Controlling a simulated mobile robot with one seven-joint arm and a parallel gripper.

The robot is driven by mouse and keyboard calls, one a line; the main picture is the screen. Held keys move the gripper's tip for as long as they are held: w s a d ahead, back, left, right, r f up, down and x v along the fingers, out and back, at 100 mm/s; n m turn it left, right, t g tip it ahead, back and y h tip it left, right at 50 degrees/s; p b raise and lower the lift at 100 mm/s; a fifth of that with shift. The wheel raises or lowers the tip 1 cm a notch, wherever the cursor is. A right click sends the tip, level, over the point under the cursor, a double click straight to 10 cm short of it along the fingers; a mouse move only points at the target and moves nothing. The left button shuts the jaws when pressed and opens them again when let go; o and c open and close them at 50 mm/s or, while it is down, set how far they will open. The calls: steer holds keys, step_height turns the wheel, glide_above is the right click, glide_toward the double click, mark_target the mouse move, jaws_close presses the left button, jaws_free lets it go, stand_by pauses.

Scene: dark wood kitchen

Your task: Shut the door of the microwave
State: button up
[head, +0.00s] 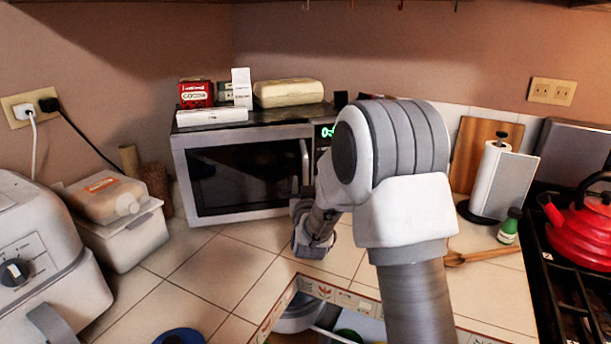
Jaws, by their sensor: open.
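The microwave (245,125) stands on the tiled counter against the back wall, with a green lit display at its upper right. Its door (245,175) has a dark window, a pale frame and an upright handle (304,160) at the right. The door looks flush with the body or nearly so; my arm covers part of the right side, so I cannot tell whether a small gap is there. My gripper (301,206) is low at the door's right end, just below the handle. It is open with nothing seen in it. Whether it touches the door is unclear.
Boxes and a bread-like pack (288,93) lie on top of the microwave. A white container (120,235) and a large appliance (40,255) stand at left. A paper towel roll (503,180), green bottle (510,226) and red kettle (585,230) are right.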

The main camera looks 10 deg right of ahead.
mark_target(306, 177)
steer(key=shift+w+d, duration=0.15)
steer(key=shift+w, duration=0.9)
steer(key=shift+w+d, duration=0.1)
steer(key=shift+w, duration=0.9)
jaws_close()
